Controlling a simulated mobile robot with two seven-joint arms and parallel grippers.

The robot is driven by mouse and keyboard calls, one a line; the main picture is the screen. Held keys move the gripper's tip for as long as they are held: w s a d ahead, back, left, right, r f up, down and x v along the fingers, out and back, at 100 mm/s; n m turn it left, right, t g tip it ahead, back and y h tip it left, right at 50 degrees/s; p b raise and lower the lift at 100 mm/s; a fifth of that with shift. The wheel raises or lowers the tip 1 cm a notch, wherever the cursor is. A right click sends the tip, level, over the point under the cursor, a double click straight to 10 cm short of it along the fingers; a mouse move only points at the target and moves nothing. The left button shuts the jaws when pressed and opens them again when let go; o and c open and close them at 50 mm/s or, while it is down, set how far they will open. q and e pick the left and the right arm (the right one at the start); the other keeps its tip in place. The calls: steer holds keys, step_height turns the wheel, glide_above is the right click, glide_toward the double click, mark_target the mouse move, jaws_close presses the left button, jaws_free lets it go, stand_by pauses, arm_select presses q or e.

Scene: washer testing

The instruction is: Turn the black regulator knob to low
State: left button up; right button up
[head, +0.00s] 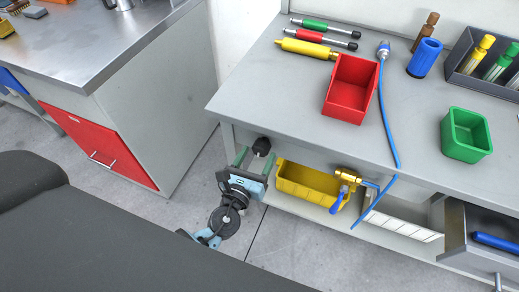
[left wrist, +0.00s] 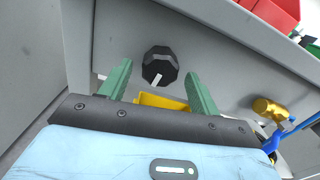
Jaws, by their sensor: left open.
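The black regulator knob (head: 262,146) is on the front face of the grey workbench, under the tabletop edge. In the left wrist view the knob (left wrist: 160,65) is faceted and black, with a white pointer mark at its lower edge, pointing down and slightly left. My left gripper (head: 255,158) is open, and its two green fingers (left wrist: 160,82) stand on either side of the knob in that view, with gaps on both sides. The fingers look short of or level with the knob; I cannot tell the exact depth. My right gripper is not in view.
A yellow bin (head: 308,183) sits on the shelf below the knob. A brass valve (head: 348,176) with a blue handle and hose is to its right. A red bin (head: 350,90) and a green bin (head: 465,135) stand on the tabletop. A red-fronted cabinet (head: 100,145) stands at left.

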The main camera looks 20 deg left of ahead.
arm_select(q)
steer(key=shift+w, duration=1.3)
steer(key=shift+c, duration=0.4)
steer(key=c, duration=0.9)
